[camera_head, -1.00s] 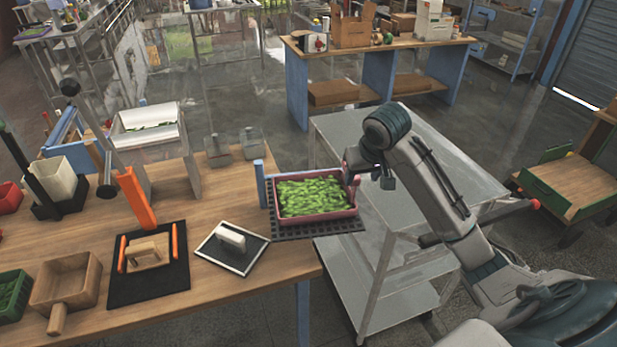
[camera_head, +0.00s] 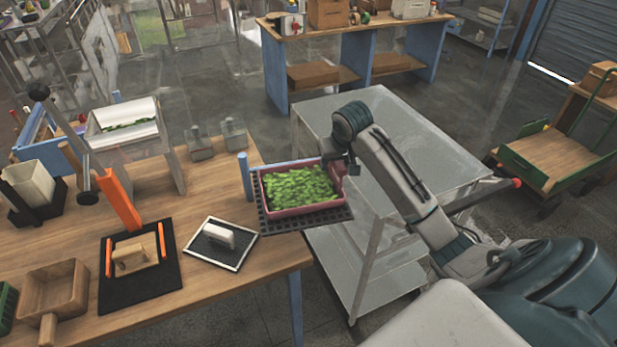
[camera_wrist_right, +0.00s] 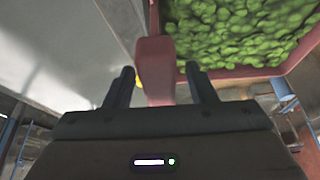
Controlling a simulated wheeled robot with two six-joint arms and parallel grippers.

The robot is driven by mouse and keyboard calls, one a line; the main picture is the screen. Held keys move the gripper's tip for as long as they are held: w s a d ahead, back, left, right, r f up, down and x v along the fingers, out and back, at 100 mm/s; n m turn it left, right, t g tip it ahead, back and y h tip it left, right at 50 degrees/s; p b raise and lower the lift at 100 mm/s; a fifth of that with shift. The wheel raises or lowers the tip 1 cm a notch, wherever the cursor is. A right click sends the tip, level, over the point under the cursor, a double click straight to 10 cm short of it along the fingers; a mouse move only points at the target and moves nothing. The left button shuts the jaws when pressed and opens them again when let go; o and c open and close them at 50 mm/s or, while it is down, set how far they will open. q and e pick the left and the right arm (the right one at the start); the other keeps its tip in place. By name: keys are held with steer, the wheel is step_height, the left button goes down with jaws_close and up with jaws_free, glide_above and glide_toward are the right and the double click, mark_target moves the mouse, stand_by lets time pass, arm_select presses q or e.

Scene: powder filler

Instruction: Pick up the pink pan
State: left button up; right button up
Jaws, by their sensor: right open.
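The pink pan (camera_head: 305,209) is full of green leafy pieces and rests on a dark perforated mat (camera_head: 335,217) at the right end of the wooden bench. My right gripper (camera_head: 350,164) is at the pan's right side. In the right wrist view, my right gripper (camera_wrist_right: 161,84) is open, with one finger on each side of the pan's pink handle (camera_wrist_right: 155,70). Whether the fingers touch the handle cannot be told. The pan's pink rim (camera_wrist_right: 240,75) also shows there. My left gripper is not in view.
A grey metal cart (camera_head: 420,130) stands right of the bench under my right arm. A blue post (camera_head: 244,178) stands beside the pan. A framed black board (camera_head: 222,260) with a white handle lies left of it. A green trolley (camera_head: 545,160) stands far right.

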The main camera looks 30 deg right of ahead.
steer(key=shift+f, duration=0.5)
steer(key=shift+w+f, duration=0.15)
steer(key=shift+w, duration=0.1)
jaws_close()
steer(key=shift+d, duration=0.1)
